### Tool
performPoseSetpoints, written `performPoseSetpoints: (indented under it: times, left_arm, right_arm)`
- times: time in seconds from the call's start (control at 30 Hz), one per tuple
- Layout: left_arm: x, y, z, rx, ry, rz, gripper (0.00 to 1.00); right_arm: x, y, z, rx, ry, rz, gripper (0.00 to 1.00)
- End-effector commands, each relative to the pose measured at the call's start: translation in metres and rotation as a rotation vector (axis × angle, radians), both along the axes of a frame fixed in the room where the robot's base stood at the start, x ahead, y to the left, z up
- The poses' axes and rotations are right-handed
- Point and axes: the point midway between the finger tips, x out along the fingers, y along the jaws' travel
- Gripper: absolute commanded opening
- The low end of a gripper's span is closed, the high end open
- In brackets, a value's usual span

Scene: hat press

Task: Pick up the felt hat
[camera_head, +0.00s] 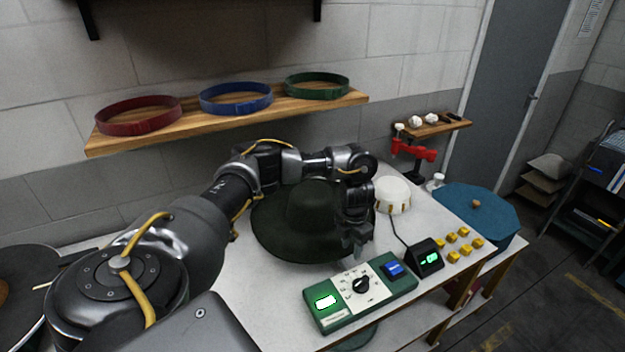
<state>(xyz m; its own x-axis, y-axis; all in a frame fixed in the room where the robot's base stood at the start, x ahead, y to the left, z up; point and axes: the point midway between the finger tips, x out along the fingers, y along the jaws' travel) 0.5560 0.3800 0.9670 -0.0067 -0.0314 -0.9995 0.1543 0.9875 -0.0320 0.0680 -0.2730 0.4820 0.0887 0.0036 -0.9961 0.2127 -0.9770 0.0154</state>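The felt hat (315,210) is dark green-black with a wide brim and lies crown up on the white table (245,305). My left arm comes in from the left and arches behind the hat. My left gripper (356,240) points down at the right side of the hat, in front of the right part of the brim and beside the crown. Its fingers are dark against the hat, and I cannot tell whether they are apart or touch the brim. My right gripper does not show.
A green control box (336,308) with a dial stands in front of the hat. A white round block (393,193), a small black display (428,258) and several yellow blocks (453,257) are to the right. A wooden shelf (220,117) with three hat bands hangs behind.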

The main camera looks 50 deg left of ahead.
Motion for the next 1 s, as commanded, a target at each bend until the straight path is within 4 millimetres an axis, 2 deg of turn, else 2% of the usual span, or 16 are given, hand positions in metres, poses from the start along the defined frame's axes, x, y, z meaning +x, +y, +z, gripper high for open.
performPoseSetpoints:
  times: [0.23,0.5,0.87,1.0]
  left_arm:
    - [0.0004,-0.0002,-0.0009,0.0,-0.001,0.0,0.35]
    - [0.0004,-0.0002,-0.0008,0.0,-0.001,0.0,0.0]
    - [0.0006,-0.0001,0.0002,0.001,-0.001,0.0,0.0]
    - [0.0012,0.0001,0.0069,0.002,-0.003,-0.001,0.0]
  right_arm:
    - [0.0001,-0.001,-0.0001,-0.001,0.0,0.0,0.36]
    - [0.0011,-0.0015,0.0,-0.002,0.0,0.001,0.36]
    - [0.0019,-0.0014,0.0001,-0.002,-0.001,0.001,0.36]
    - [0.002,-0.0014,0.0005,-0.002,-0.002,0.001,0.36]
